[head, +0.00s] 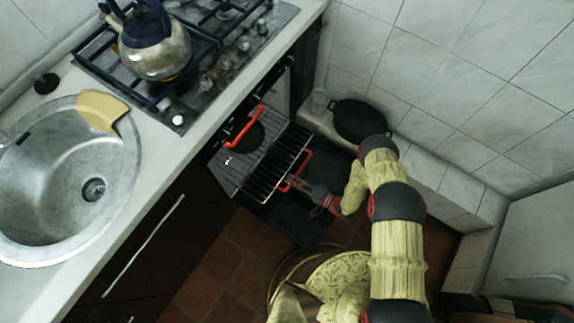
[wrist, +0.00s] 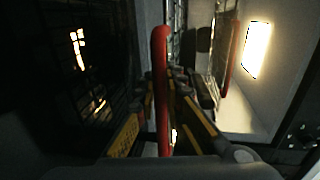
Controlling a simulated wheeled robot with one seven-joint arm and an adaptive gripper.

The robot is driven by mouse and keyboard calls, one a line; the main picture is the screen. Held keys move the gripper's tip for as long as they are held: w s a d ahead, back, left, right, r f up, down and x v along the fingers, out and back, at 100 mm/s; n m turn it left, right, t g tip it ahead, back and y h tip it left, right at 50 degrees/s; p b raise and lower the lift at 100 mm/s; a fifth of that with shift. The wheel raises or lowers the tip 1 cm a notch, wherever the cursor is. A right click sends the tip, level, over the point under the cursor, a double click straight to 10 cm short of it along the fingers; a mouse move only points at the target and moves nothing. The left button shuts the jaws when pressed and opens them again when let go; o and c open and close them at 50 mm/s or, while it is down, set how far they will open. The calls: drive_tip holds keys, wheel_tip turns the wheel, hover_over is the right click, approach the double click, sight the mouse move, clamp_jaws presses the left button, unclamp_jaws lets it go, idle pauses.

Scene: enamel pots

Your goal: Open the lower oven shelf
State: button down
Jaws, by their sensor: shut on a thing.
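The oven (head: 268,118) is under the hob, with wire shelves (head: 275,160) showing at its front. One red handle (head: 243,127) is higher on the oven front. A second red handle (head: 303,165) is lower, at the outer end of the wire shelf, which sticks out of the oven. My gripper (head: 290,184) is at this lower handle. In the wrist view the red handle (wrist: 161,60) stands upright between the dark, yellow-marked fingers of my gripper (wrist: 165,112), which are shut on it. Another red bar (wrist: 233,55) shows farther right.
A kettle (head: 154,50) stands on the hob above. A dark pan (head: 361,120) sits on the tiled ledge to the right of the oven. A sink (head: 60,180) is in the counter at left. Brown tiled floor (head: 235,250) is free in front of the cupboards.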

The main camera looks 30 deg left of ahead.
drive_tip(key=shift+f+v, duration=0.25)
drive_tip(key=shift+v, duration=1.05)
drive_tip(key=c, duration=1.9)
unclamp_jaws()
drive_tip(key=shift+d, duration=0.1)
drive_tip(key=v, duration=1.1)
drive_tip(key=shift+d, duration=0.4)
